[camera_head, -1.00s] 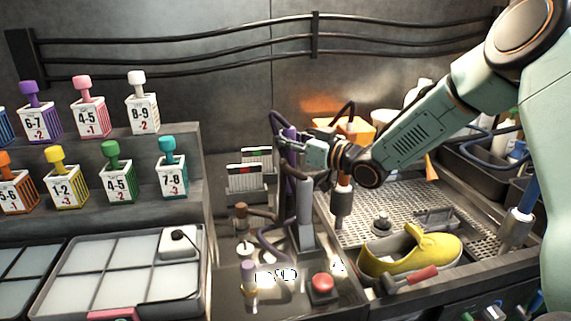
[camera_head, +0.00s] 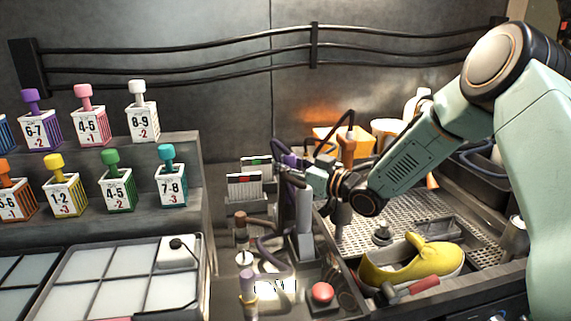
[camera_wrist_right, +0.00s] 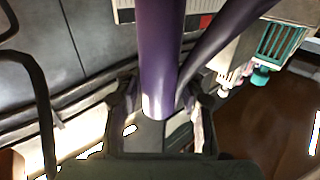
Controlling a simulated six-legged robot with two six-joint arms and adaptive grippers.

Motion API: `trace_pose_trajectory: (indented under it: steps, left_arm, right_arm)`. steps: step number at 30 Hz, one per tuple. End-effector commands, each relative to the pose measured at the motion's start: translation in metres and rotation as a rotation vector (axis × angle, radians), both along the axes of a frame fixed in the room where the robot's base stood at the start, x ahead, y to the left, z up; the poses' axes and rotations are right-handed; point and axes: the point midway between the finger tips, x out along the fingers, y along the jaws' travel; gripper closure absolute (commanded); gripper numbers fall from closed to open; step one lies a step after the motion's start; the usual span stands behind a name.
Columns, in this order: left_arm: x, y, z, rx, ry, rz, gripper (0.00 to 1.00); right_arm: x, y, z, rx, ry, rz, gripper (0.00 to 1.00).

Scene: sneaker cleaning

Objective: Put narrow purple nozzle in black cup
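The narrow purple nozzle (camera_head: 289,159) stands roughly upright at the back of the work surface, left of the perforated tray. My right gripper (camera_head: 288,175) is around it, seemingly shut on it. In the right wrist view, the long smooth purple nozzle (camera_wrist_right: 158,60) runs between the two dark fingers, its paler end near the palm. A second purple tube (camera_wrist_right: 215,40) slants beside it. I cannot clearly make out the black cup; the arm and the dark parts around the nozzle may hide it. My left gripper is not in view.
A grey upright block (camera_head: 305,220) and a curved purple hose (camera_head: 271,252) stand close below the gripper. A red button (camera_head: 321,293) is in front. A yellow shoe (camera_head: 415,262) lies on the perforated tray (camera_head: 360,240). Numbered boxes (camera_head: 118,190) fill the left shelves.

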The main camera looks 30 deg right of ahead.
Motion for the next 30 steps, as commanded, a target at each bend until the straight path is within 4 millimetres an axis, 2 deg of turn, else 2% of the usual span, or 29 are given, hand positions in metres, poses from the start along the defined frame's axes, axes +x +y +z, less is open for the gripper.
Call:
trace_pose_trajectory:
  steps: [5,16,30]
  left_arm:
    - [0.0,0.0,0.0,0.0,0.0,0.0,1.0]
    - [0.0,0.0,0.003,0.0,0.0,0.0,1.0]
    - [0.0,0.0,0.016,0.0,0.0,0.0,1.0]
  right_arm:
    - [0.0,0.0,0.0,0.0,0.0,0.0,0.5]
    - [-0.001,-0.001,0.004,0.001,0.0,-0.001,0.5]
    - [-0.054,-0.025,0.005,0.006,-0.001,-0.003,0.5]
